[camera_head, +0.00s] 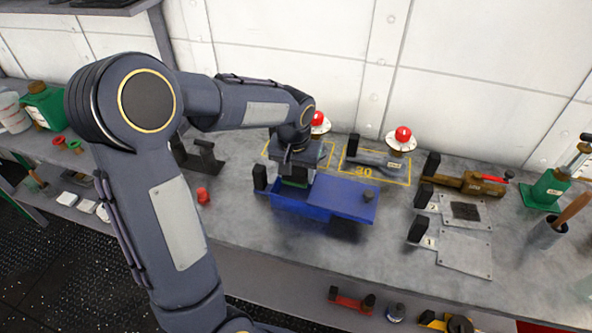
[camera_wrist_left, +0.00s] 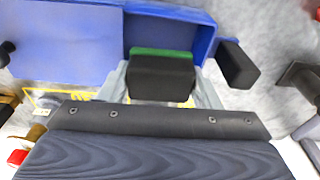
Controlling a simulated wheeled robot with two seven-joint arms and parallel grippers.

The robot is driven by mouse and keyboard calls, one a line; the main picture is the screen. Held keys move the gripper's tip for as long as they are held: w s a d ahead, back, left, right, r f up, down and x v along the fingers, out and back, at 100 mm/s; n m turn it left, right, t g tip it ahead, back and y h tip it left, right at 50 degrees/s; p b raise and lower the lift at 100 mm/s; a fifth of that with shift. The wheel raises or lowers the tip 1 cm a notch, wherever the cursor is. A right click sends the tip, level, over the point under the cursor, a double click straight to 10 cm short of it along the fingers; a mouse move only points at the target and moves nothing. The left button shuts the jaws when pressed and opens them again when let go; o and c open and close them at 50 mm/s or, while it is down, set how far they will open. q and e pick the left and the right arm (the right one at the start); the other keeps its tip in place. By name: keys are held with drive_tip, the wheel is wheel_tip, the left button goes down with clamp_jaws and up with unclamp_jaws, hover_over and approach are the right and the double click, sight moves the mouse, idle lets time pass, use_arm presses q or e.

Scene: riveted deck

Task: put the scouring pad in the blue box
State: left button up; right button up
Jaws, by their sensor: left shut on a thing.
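The blue box (camera_head: 285,205) stands on the grey bench, with a flat blue lid (camera_head: 342,197) over its right part and its left part open. My left gripper (camera_head: 295,177) points down over the open left part. It is shut on the scouring pad (camera_head: 294,183), a dark block with a green edge. In the left wrist view the pad (camera_wrist_left: 163,76) sits between my left fingers (camera_wrist_left: 162,85), with the blue lid (camera_wrist_left: 62,45) to its left. I cannot tell whether the pad touches the box floor. My right gripper is out of view.
Red-topped round fittings (camera_head: 403,137) stand along the back. A brown tool (camera_head: 470,183) and plates with a dark square (camera_head: 465,211) lie to the right. A small red object (camera_head: 203,195) is left of the box. Bench right of the lid is partly clear.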

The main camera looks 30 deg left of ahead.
use_arm(q)
drive_tip(key=shift+f, duration=0.15)
drive_tip(key=shift+f+b, duration=0.35)
drive_tip(key=shift+b, duration=0.1)
drive_tip(key=o, duration=1)
drive_tip(key=shift+r, duration=0.2)
drive_tip(key=r, duration=0.7)
drive_tip(key=shift+s+d, duration=0.1)
drive_tip(key=shift+s, duration=0.3)
drive_tip(key=shift+s+r, duration=0.1)
drive_tip(key=shift+r, duration=0.15)
drive_tip(key=shift+s, duration=0.1)
drive_tip(key=s+d+t+h, duration=0.1)
drive_tip(key=s+d, duration=0.1)
drive_tip(key=s, duration=0.5)
drive_tip(key=s+d+t+h, duration=0.1)
drive_tip(key=s+d, duration=0.1)
drive_tip(key=s, duration=0.5)
drive_tip(key=s+d+f+m+t+h, duration=0.1)
drive_tip(key=s+d+t+h, duration=0.1)
drive_tip(key=s, duration=0.5)
drive_tip(key=shift+d, duration=0.55)
